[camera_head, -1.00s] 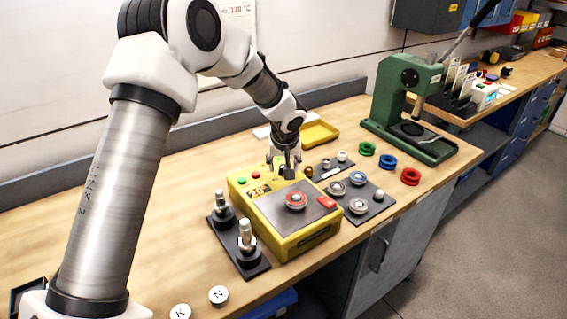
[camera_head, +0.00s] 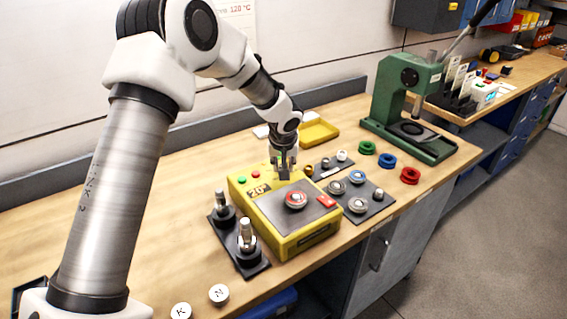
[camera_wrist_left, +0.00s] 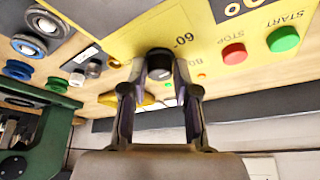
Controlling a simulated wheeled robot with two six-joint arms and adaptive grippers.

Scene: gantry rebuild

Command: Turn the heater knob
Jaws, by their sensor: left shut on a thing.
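The heater (camera_head: 290,240) is a yellow box with a dark top plate, a display reading about 20° and green and red buttons. In the wrist view its panel (camera_wrist_left: 205,50) shows the green START button (camera_wrist_left: 283,39), the red STOP button (camera_wrist_left: 233,54) and the dark knob (camera_wrist_left: 159,63). My left gripper (camera_head: 284,172) points down at the back of the heater and hides the knob in the head view. In the wrist view the gripper (camera_wrist_left: 160,76) has a finger on either side of the knob and is shut on it. My right gripper is not in view.
A red-ringed round part (camera_head: 296,200) sits on the heater plate. A dark stand with two posts (camera_head: 246,240) is at its left. A tray of round metal parts (camera_head: 358,206) is at its right. A green press (camera_head: 400,100) stands further right. The bench's left part is mostly clear.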

